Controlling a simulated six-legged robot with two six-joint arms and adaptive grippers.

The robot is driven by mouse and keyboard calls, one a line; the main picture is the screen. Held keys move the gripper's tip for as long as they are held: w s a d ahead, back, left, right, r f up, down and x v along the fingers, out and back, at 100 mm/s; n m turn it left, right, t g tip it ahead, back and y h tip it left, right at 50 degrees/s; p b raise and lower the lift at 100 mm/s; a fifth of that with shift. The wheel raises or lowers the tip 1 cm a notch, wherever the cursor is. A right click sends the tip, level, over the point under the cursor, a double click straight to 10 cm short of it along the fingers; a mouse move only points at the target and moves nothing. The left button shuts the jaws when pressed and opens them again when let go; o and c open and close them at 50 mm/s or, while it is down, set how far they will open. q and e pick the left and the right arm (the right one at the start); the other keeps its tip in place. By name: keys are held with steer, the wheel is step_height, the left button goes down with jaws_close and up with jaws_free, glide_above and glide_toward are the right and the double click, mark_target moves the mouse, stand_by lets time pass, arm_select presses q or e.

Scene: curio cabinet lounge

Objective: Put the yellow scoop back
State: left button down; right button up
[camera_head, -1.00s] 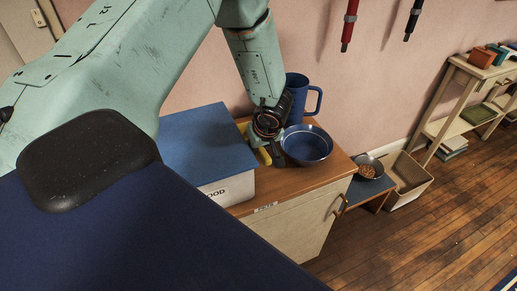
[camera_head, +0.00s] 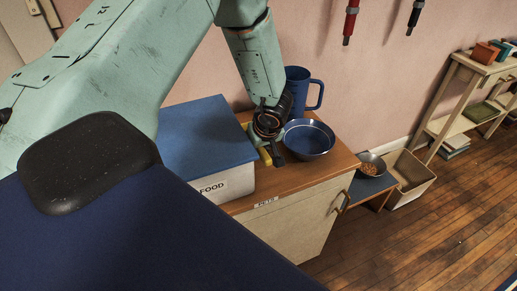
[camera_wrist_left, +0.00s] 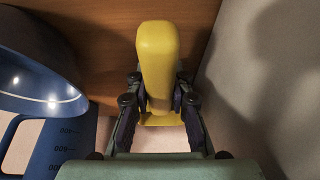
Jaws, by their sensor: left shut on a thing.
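The yellow scoop (camera_wrist_left: 157,60) is between the fingers of my left gripper (camera_wrist_left: 160,110) in the left wrist view, with its rounded handle toward the wooden cabinet top. In the head view, my left gripper (camera_head: 272,148) is shut on the scoop (camera_head: 265,156), low over the cabinet top (camera_head: 290,180). It is between the white food box (camera_head: 227,187) with a blue lid (camera_head: 205,137) and the blue bowl (camera_head: 308,138). Most of the scoop is hidden behind the gripper in the head view. I cannot tell whether the scoop touches the cabinet top. My right gripper is out of view.
A blue measuring jug (camera_head: 300,88) stands behind the bowl, close to the gripper. A metal bowl of kibble (camera_head: 369,165) sits on a low stand to the right, beside an open bin (camera_head: 410,180). Red and black tools hang on the wall. The wooden floor at right is clear.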

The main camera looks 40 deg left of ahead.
arm_select(q)
steer(key=shift+f, duration=0.45)
steer(key=c, duration=1.1)
jaws_free()
steer(key=v, duration=1.2)
steer(key=shift+s+d, duration=0.1)
